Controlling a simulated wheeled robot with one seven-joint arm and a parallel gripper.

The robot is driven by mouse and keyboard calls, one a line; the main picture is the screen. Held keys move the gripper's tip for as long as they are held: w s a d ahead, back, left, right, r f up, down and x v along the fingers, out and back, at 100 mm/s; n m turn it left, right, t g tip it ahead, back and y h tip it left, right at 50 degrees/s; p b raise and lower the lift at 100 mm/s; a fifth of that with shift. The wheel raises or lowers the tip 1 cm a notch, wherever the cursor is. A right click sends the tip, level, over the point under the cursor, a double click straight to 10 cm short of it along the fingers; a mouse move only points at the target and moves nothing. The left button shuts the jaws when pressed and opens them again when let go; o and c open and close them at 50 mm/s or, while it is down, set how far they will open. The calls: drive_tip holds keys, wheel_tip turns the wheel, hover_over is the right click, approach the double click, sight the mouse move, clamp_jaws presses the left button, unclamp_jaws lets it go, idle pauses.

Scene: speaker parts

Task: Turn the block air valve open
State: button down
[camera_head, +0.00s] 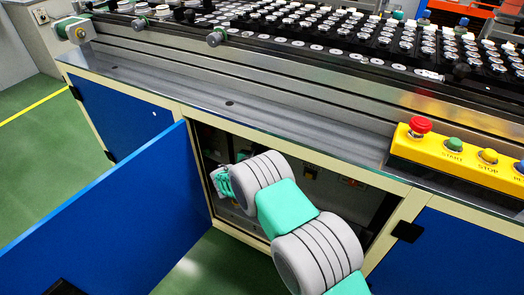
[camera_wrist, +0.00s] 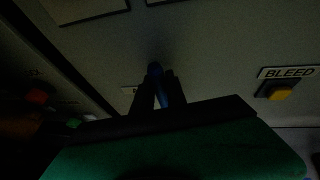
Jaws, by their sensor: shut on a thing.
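In the wrist view my gripper (camera_wrist: 158,92) is shut on a blue valve handle (camera_wrist: 155,71) on a grey panel inside the cabinet. In the head view my gripper (camera_head: 222,183) reaches into the open cabinet (camera_head: 205,150). The handle is hidden there by my arm. The wrist picture is dark, so the handle's exact turn is hard to tell.
A yellow button (camera_wrist: 281,93) under a BLEED label (camera_wrist: 287,72) sits right of the handle. A red part (camera_wrist: 37,96) shows at left. The blue cabinet door (camera_head: 110,225) stands open left of my arm. A yellow control box (camera_head: 460,160) with a red button sits above right.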

drive_tip(key=shift+a, duration=0.1)
drive_tip(key=c, duration=1.6)
unclamp_jaws()
drive_tip(key=shift+o, duration=1.3)
drive_tip(key=p+v, duration=0.2)
drive_tip(key=v, duration=0.5)
drive_tip(key=shift+s, duration=0.25)
drive_tip(key=shift+r, duration=0.15)
